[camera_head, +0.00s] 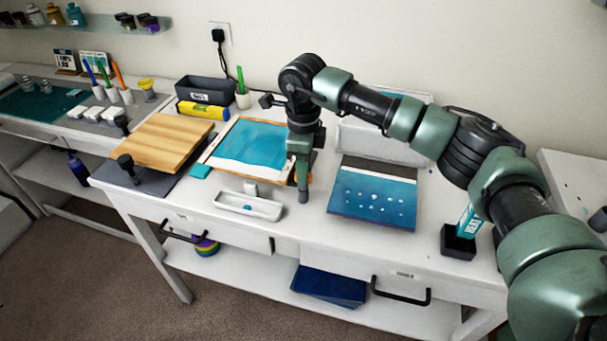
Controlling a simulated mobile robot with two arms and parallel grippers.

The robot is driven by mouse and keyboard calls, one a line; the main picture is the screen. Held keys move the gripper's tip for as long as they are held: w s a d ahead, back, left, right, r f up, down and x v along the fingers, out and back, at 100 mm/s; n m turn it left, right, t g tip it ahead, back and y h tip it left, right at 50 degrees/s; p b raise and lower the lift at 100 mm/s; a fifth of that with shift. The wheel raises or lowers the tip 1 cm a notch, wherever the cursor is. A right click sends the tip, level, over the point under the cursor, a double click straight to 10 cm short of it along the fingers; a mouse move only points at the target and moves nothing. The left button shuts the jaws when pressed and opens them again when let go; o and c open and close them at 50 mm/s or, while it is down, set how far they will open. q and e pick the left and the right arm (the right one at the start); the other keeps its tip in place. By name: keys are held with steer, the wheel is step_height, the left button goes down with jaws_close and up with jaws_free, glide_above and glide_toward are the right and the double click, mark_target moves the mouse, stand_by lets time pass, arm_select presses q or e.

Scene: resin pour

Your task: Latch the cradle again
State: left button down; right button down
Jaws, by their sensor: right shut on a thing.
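The cradle (208,155) appears to be the light frame around a glossy teal panel (252,142), flat on the middle of the white workbench. My right gripper (303,188) points down at the right edge of this frame. It is shut on a small orange part, perhaps the latch knob (296,180), which shows only as slivers around the fingers. The fingers hide most of this part, so I cannot tell whether the latch is engaged. My left gripper is not in view.
A blue spotted panel (372,196) lies right of the gripper, and a white tray (248,206) lies in front. A wooden board (160,142), a yellow level (203,110) and a dark bin (205,90) are to the left. A black box (458,242) holds a teal tube at right.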

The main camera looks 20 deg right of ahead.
steer(key=shift+w+r+m, duration=0.1)
steer(key=shift+r+m, duration=0.05)
steer(key=shift+m, duration=0.45)
steer(key=c, duration=1.4)
jaws_free()
step_height(320, 180, up, 6)
steer(key=shift+r+b, duration=0.2)
steer(key=shift+b, duration=0.9)
steer(key=shift+r, duration=0.65)
